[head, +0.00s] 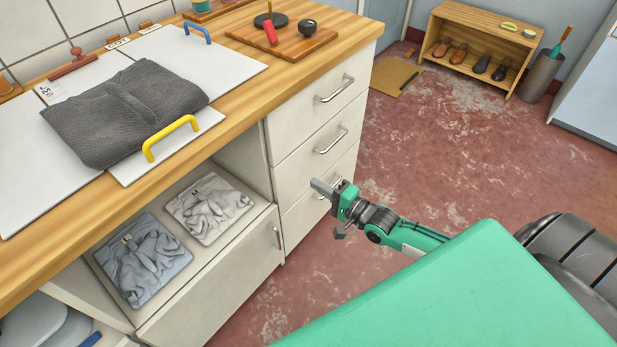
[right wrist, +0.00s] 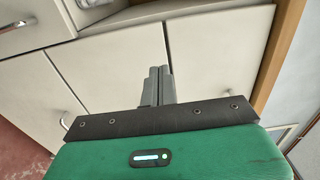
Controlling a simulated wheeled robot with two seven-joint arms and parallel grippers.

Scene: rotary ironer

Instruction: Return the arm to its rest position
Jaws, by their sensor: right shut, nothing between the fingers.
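My right gripper (head: 321,188) is in front of the lower part of the white drawer unit in the head view. Its green and black arm comes in from the right above the red floor. In the right wrist view its two grey fingers (right wrist: 158,84) are together with nothing between them, and pale cabinet fronts (right wrist: 110,70) fill the view beyond. I cannot tell exactly how far the fingertips are from the fronts. My left gripper is not in view.
The wooden counter (head: 240,62) holds a folded dark grey garment (head: 125,110) on a white board with a yellow handle (head: 170,136). Drawer handles (head: 335,90) stick out near the arm. A shoe rack (head: 480,45) stands at the back. The floor (head: 450,150) between is clear.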

